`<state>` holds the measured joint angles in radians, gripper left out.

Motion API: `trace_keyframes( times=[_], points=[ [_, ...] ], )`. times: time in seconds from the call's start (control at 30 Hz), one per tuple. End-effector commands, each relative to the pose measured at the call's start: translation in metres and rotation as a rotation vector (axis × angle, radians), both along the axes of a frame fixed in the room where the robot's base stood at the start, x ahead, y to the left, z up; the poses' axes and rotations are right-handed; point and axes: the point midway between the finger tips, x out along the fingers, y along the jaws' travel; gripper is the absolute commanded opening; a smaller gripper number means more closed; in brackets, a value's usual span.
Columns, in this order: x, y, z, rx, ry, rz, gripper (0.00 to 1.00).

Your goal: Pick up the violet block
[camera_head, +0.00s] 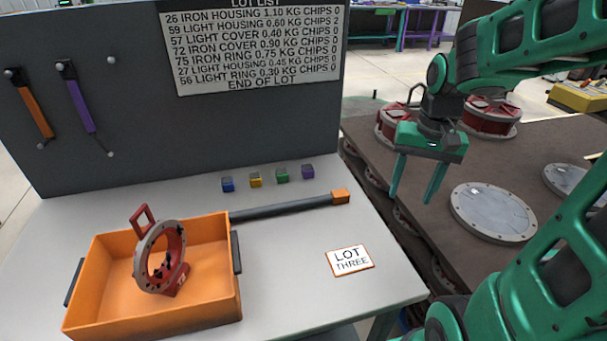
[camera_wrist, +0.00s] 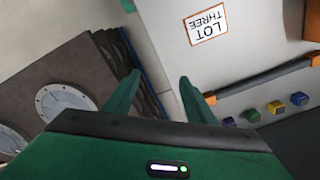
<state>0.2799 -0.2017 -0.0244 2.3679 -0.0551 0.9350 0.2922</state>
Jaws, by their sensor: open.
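The violet block (camera_head: 308,172) is the rightmost of a row of small blocks at the back of the grey table, near the dark panel. It also shows in the wrist view as the leftmost block (camera_wrist: 229,122), just right of my gripper's right finger. My gripper (camera_head: 416,198) is open and empty, with its fingers pointing down. In the wrist view both fingers of my gripper (camera_wrist: 158,88) show spread apart.
Green (camera_head: 281,175), yellow (camera_head: 255,180) and blue (camera_head: 228,184) blocks stand left of the violet one. A dark bar (camera_head: 285,208) with orange ends lies in front. An orange tray (camera_head: 105,302) holds a red ring part (camera_head: 160,258). The table's right front is mostly clear around a lot card (camera_head: 350,261).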

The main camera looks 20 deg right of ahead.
Motion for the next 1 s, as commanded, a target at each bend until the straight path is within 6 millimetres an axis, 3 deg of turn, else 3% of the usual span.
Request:
trace_keyframes(
  times=[0.03,0.2,0.4,0.5,0.77,1.0],
  points=[
    [0.023,0.012,-0.006,0.021,0.001,0.005,0.50],
    [0.093,0.062,-0.025,0.122,-0.010,0.005,0.50],
    [0.156,0.119,-0.049,0.285,0.026,-0.054,0.50],
    [0.180,0.136,-0.060,0.372,0.072,-0.118,0.50],
    [0.229,0.146,-0.084,0.585,0.240,-0.340,0.50],
    [0.268,0.127,-0.098,0.782,0.404,-0.548,0.50]
  ],
)
